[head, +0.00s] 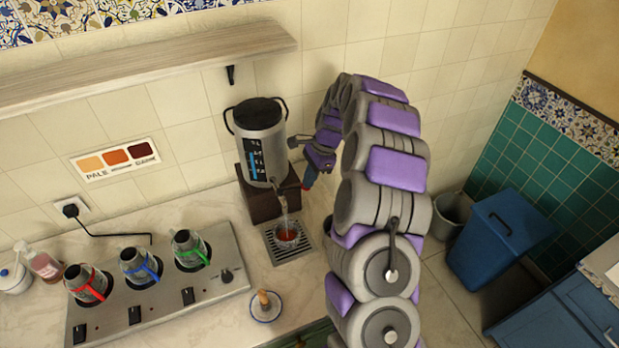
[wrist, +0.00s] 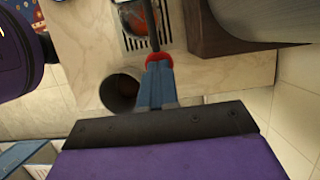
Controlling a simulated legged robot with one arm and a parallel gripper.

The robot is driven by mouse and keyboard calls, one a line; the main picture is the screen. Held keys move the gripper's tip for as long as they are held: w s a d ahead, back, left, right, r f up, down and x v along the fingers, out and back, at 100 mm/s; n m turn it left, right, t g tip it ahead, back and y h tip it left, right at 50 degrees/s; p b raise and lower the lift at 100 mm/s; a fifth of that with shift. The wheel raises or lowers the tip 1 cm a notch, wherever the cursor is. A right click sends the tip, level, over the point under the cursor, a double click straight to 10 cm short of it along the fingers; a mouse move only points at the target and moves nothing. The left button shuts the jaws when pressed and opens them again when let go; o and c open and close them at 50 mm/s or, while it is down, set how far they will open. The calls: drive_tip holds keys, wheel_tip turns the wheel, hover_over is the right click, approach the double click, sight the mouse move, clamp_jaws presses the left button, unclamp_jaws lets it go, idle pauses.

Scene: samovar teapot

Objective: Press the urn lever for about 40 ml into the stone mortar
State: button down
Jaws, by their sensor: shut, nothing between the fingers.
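The silver urn (head: 262,145) stands on a dark wooden block, with a blue level gauge on its front. A pale stream shows between its tap (head: 279,187) and a small round vessel (head: 287,236) on the drip grate. The vessel holds reddish liquid and also shows in the wrist view (wrist: 133,20); I cannot tell if it is the stone mortar. My gripper (head: 306,184) is shut and empty at the tap's right. In the wrist view its blue fingers with red tips (wrist: 158,62) meet the end of a dark rod, seemingly the lever; contact is unclear.
A white-and-blue bowl with a wooden handle (head: 265,306) is in front of the grate. Several small pots (head: 139,268) stand on the steel hob at left. A shelf (head: 150,65) hangs above.

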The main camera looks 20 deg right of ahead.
idle(0.5)
drive_tip(key=shift+r+p, duration=0.7)
drive_tip(key=shift+r, duration=0.1)
drive_tip(key=a+p+v, duration=0.1)
drive_tip(key=p+v, duration=0.2)
drive_tip(key=v, duration=1)
drive_tip(key=shift+a+r, duration=0.2)
drive_tip(key=shift+r, duration=0.45)
drive_tip(key=shift+a, duration=0.2)
drive_tip(key=shift+d, duration=0.2)
